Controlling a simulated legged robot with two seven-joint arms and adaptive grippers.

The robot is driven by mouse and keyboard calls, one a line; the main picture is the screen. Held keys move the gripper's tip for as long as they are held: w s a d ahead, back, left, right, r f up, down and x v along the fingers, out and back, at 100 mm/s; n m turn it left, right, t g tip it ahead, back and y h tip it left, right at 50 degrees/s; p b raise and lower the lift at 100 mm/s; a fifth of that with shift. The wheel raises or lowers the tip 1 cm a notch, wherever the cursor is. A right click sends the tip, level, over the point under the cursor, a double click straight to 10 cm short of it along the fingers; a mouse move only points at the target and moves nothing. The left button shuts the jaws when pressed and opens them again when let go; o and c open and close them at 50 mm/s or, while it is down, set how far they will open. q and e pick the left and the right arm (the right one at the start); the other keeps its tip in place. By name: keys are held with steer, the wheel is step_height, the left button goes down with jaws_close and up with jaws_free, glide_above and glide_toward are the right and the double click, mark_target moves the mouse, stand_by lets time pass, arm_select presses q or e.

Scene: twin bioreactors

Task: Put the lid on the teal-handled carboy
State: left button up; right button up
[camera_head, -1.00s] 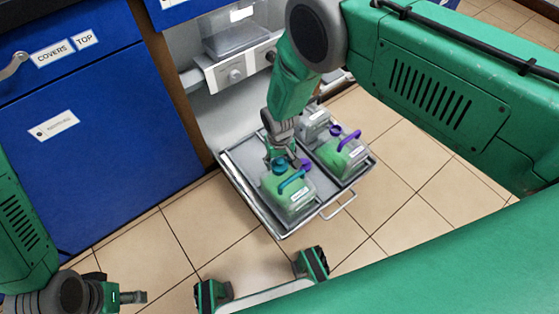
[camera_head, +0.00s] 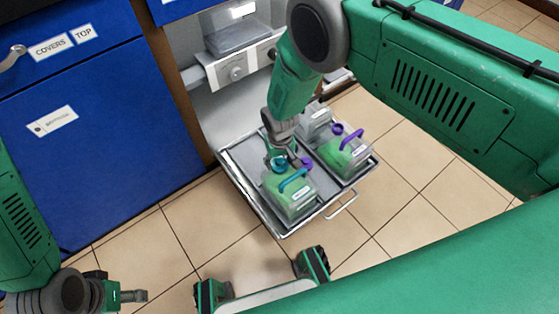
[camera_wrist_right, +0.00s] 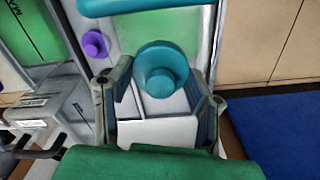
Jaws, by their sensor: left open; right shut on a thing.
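The teal-handled carboy (camera_head: 290,193), with greenish contents, stands upright at the front of the pulled-out grey tray (camera_head: 262,209). Its handle and green body also show at the top of the right wrist view (camera_wrist_right: 150,22). My right gripper (camera_head: 287,153) is low at the carboy's back left top corner, shut on a round teal lid (camera_head: 278,163). The lid shows between and just beyond the fingers in the right wrist view (camera_wrist_right: 162,62). The carboy's mouth is hidden; I cannot tell whether the lid touches it. My left gripper (camera_head: 140,296) is open and empty, far left.
A purple-handled carboy (camera_head: 343,158) stands right of the teal one. A small purple round part (camera_head: 307,163) lies close behind the teal carboy. A grey container (camera_head: 315,122) stands farther back. Blue cabinets (camera_head: 90,150) fill the left; tiled floor lies in front.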

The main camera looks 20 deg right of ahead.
steer(key=o, duration=0.9)
steer(key=shift+o, duration=0.5)
steer(key=o, duration=0.4)
step_height(320, 180, up, 6)
steer(key=p, duration=0.5)
steer(key=shift+r, duration=0.15)
jaws_close()
